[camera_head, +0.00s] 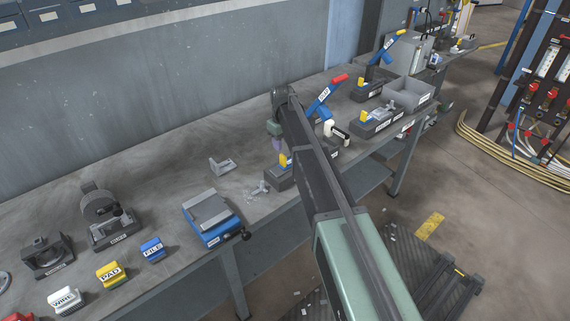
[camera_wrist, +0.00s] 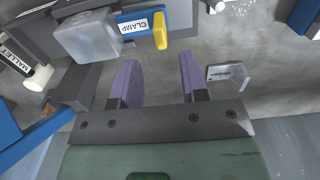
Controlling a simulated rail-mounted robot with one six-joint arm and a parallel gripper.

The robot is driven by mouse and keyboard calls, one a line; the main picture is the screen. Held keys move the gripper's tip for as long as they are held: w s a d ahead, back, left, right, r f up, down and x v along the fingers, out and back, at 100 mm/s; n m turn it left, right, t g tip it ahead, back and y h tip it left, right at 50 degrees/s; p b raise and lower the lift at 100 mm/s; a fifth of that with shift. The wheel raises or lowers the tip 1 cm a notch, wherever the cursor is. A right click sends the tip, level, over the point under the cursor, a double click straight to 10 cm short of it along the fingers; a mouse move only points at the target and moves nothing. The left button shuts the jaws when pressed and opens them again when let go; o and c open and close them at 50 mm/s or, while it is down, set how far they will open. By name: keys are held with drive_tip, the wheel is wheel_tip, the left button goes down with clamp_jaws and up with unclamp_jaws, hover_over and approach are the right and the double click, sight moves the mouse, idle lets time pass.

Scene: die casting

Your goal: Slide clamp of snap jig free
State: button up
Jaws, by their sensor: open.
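The snap jig is a dark block (camera_head: 279,179) on the bench, partly hidden behind my arm in the head view. In the wrist view its clamp is a blue bar (camera_wrist: 128,24) labelled CLAMP with a yellow tab (camera_wrist: 160,31) at its right end. A pale translucent block (camera_wrist: 88,38) sits beside the bar's left part. My gripper (camera_wrist: 158,80) has two purple fingers spread apart, with nothing between them. The fingertips appear below the clamp in the wrist view, apart from it. In the head view my gripper (camera_head: 277,143) is above the bench near the jig.
A grey L-shaped bracket (camera_head: 222,166) lies left of the jig; it also shows in the wrist view (camera_wrist: 228,75). A mallet (camera_wrist: 39,77) is at the left in the wrist view. A blue vise (camera_head: 211,217) stands on the bench. Bench between bracket and wall is clear.

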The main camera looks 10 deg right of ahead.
sight(283, 155)
wheel_tip(283, 155, down, 9)
drive_tip(key=b, duration=0.7)
drive_tip(key=shift+r, duration=0.35)
clamp_jaws()
